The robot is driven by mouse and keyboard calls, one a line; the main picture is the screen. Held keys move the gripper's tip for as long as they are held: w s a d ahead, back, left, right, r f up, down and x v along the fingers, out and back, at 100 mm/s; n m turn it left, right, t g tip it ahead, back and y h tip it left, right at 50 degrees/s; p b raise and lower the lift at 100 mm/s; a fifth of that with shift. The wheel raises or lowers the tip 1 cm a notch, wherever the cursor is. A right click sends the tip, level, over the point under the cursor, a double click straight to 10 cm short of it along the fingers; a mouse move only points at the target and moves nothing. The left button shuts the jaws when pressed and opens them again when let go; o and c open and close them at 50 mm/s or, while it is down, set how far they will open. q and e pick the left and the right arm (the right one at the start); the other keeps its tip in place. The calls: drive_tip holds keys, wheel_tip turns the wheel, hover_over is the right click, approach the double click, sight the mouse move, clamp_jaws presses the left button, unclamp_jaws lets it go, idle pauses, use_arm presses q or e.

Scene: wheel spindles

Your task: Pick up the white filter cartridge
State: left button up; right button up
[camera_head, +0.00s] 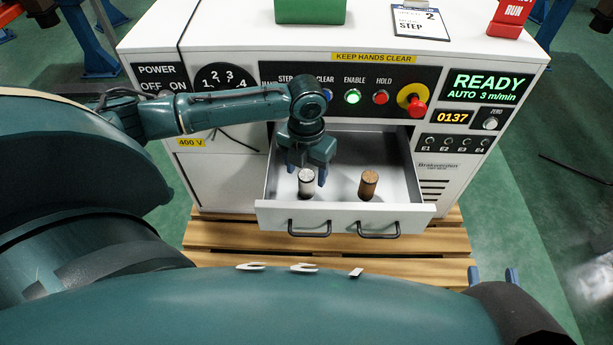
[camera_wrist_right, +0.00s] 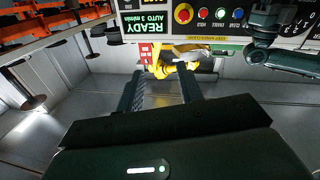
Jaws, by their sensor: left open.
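The white filter cartridge (camera_head: 306,183) stands upright in the open drawer (camera_head: 345,214) of the cabinet, on its left side. A brown cartridge (camera_head: 368,184) stands upright to its right. My left gripper (camera_head: 307,172) points down at the white cartridge with its fingers apart. The fingers are close to the cartridge's top; I cannot tell whether they are beside it or still above it. My right gripper (camera_head: 492,274) is low at the right in the head view, away from the drawer. Its parted, empty fingers show in the right wrist view (camera_wrist_right: 165,88).
The drawer's front wall has two black handles (camera_head: 310,232). Above the drawer is a control panel with buttons and a red stop knob (camera_head: 416,104). A green block (camera_head: 310,10) and a sign (camera_head: 417,20) are on the cabinet top. The cabinet stands on a wooden pallet (camera_head: 440,245).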

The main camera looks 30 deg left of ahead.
use_arm(q)
wheel_tip(320, 180, down, 3)
drive_tip(key=shift+r+b, duration=0.1)
drive_tip(key=shift+b, duration=0.2)
drive_tip(key=shift+c, duration=0.6)
drive_tip(key=c, duration=1)
drive_tip(key=shift+o, duration=0.2)
drive_tip(key=shift+r, duration=0.1)
